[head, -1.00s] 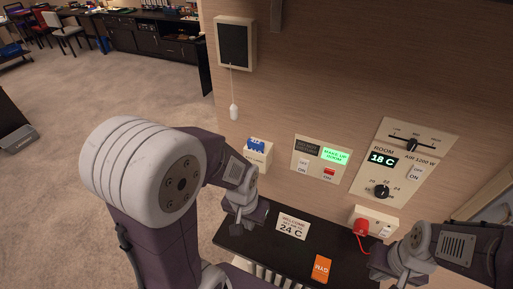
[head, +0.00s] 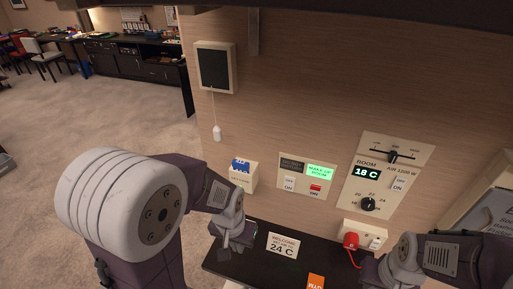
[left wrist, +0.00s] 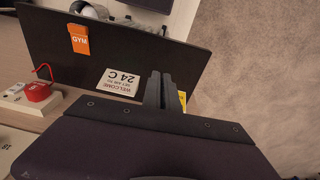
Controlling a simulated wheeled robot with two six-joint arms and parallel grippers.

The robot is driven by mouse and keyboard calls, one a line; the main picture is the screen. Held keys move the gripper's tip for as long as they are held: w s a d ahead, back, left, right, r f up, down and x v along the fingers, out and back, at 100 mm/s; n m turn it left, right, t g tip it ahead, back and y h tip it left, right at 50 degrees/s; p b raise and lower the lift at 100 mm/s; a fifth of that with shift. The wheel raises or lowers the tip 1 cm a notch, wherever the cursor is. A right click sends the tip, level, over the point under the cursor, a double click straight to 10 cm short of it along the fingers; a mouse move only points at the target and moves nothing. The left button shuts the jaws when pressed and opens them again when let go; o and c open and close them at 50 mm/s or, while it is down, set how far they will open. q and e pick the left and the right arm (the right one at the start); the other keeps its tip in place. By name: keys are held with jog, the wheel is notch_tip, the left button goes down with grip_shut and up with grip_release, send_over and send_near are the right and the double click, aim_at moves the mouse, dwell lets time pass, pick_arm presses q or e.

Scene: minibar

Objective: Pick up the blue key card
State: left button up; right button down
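A blue card (head: 240,166) sits in the top of a cream wall holder (head: 241,181), to the left of the switch panel. I take it for the blue key card; it does not show clearly in the left wrist view. My left gripper (head: 225,251) is below the holder, at the left end of the dark shelf, apart from the card. In the left wrist view its two fingers (left wrist: 163,90) are close together with nothing seen between them. My right gripper (head: 376,277) is at the shelf's right end, and its fingers are not clear.
The dark shelf (head: 325,264) bears a welcome card (head: 283,246) and an orange GYM tag (left wrist: 79,40). A red plug (head: 351,241) with a cable is in the wall socket. A small yellow piece (left wrist: 183,98) shows behind my left fingers. A pull cord (head: 217,133) hangs above left.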

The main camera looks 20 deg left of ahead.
pick_arm(q)
jog(key=o, duration=0.5)
jog(key=shift+s+m, duration=0.15)
jog(key=shift+m, duration=0.15)
jog(key=o, duration=0.9)
jog(key=w+r+m+t+p, duration=0.1)
jog(key=w+r, duration=0.7)
jog(key=r, duration=0.1)
jog(key=shift+w+a+t+h, duration=0.2)
jog(key=shift+w+t+h, duration=0.1)
jog(key=shift+t, duration=0.1)
jog(key=n+t+p, duration=0.1)
jog(key=t+p, duration=0.1)
jog(key=t, duration=0.1)
send_near(240, 162)
jog(key=f, duration=0.2)
jog(key=w+f, duration=0.2)
jog(key=shift+w+d+f+y, duration=0.25)
jog(key=shift+w+f+y, duration=0.1)
jog(key=shift+w+y, duration=0.05)
jog(key=shift+w+f+p, duration=0.15)
jog(key=shift+f+p, duration=0.15)
jog(key=shift+p, duration=0.15)
jog(key=x, duration=0.4)
jog(key=shift+d+p, duration=0.15)
jog(key=shift+p, duration=0.25)
jog(key=shift+w+f, duration=0.15)
jog(key=shift+f, duration=0.05)
jog(key=shift+c, duration=0.3)
